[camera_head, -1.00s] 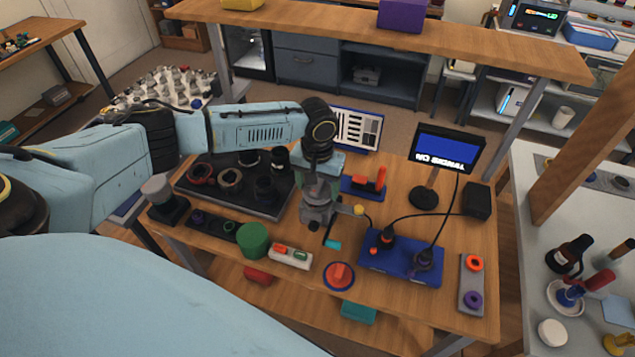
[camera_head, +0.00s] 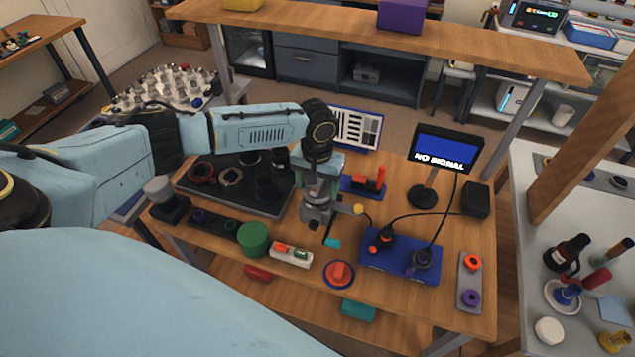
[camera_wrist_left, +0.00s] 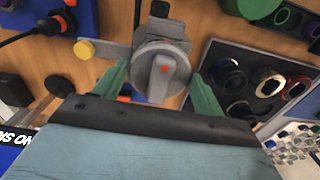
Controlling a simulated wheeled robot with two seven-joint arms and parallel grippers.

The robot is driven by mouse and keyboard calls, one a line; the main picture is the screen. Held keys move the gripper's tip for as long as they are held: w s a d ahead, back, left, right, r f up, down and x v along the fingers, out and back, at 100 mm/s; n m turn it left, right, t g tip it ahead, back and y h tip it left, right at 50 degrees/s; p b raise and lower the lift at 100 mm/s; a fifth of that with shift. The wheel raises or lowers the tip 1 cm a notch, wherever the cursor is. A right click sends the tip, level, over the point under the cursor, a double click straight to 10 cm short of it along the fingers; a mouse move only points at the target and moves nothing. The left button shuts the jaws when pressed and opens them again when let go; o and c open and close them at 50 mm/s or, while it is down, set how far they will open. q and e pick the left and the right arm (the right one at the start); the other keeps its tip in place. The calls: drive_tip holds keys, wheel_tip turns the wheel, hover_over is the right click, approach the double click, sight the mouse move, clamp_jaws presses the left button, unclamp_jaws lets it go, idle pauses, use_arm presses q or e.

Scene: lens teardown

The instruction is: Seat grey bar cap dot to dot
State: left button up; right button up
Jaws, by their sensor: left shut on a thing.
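The grey bar cap (camera_wrist_left: 162,72) is a round grey disc with a raised bar and a small orange dot on the bar, seen in the left wrist view. My left gripper (camera_head: 318,190) points down in the head view; its green fingers are shut on the cap from both sides. The cap is at a grey mount (camera_head: 316,215) with a yellow knob (camera_head: 358,209) on an arm at its side. I cannot tell whether the cap sits fully down, and I cannot make out a matching dot on the mount. My right gripper is not in view.
A dark tray (camera_head: 243,207) with several rings and lens parts lies left of the mount. A blue box (camera_head: 400,265) with cables is to the right. A screen (camera_head: 446,148) stands behind it. A round red and blue button (camera_head: 339,273) is in front.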

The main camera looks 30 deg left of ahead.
use_arm(q)
drive_tip(key=shift+f+p, duration=0.45)
drive_tip(key=shift+f, duration=0.2)
idle(0.8)
drive_tip(key=shift+f, duration=0.2)
idle(0.6)
